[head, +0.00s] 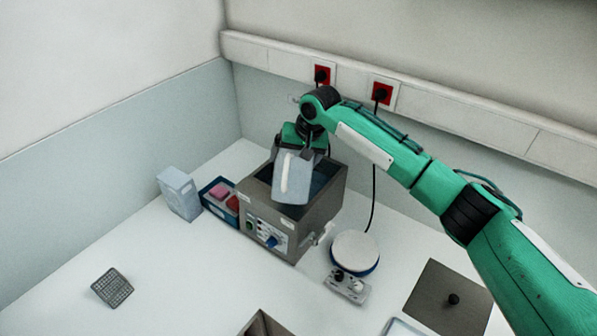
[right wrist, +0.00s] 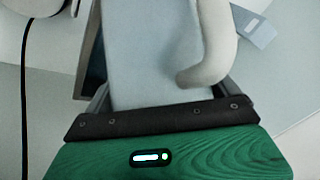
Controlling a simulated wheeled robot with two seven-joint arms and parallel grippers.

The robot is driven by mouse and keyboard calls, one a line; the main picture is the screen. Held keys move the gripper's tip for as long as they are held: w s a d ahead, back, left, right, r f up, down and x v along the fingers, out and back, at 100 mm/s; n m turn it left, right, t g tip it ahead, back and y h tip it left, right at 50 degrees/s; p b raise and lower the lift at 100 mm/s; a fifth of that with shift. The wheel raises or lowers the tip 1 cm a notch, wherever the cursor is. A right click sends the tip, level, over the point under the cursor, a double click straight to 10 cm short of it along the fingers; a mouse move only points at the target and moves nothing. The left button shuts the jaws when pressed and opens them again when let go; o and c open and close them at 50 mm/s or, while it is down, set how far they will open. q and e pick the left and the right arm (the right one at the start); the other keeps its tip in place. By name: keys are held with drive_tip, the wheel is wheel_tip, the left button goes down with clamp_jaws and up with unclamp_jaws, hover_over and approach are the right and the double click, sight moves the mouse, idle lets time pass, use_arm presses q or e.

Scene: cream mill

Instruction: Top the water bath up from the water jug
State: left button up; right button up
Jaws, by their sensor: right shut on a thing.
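The water bath (head: 275,237) is a grey metal box with an open top and a control panel on its front. Dark blue water (head: 322,180) shows inside it. The water jug (head: 291,180) is pale blue-grey with a white handle, held over the bath's opening and tilted. My right gripper (head: 303,148) is shut on the jug. In the right wrist view the jug (right wrist: 150,60) fills the space between the fingers, with its handle on the right. Whether water is flowing is hidden. My left gripper is in neither view.
A pale box (head: 179,193) and a blue tray with red and pink items (head: 220,196) stand left of the bath. A round white-topped device (head: 355,251) stands to its right. A dark lid (head: 449,297) and a small rack (head: 112,288) lie in front. Cables hang behind.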

sight(292, 151)
drive_tip(key=t, duration=0.1)
drive_tip(key=r+t, duration=0.1)
drive_tip(key=shift+s+a+r+n+t, duration=0.1)
drive_tip(key=shift+s+a+n+t, duration=0.1)
drive_tip(key=shift+s+n+t, duration=0.15)
drive_tip(key=t+b, duration=0.1)
drive_tip(key=r+t+b, duration=0.1)
drive_tip(key=shift+s+n+t+h, duration=0.25)
drive_tip(key=shift+s+t+h, duration=0.1)
drive_tip(key=shift+s+h, duration=0.05)
drive_tip(key=shift+s+a+r+t+b, duration=0.1)
drive_tip(key=shift+s+r+t+b, duration=0.1)
drive_tip(key=shift+t+b, duration=0.6)
drive_tip(key=shift+r, duration=0.25)
drive_tip(key=shift+r+t, duration=0.2)
drive_tip(key=shift+t, duration=0.1)
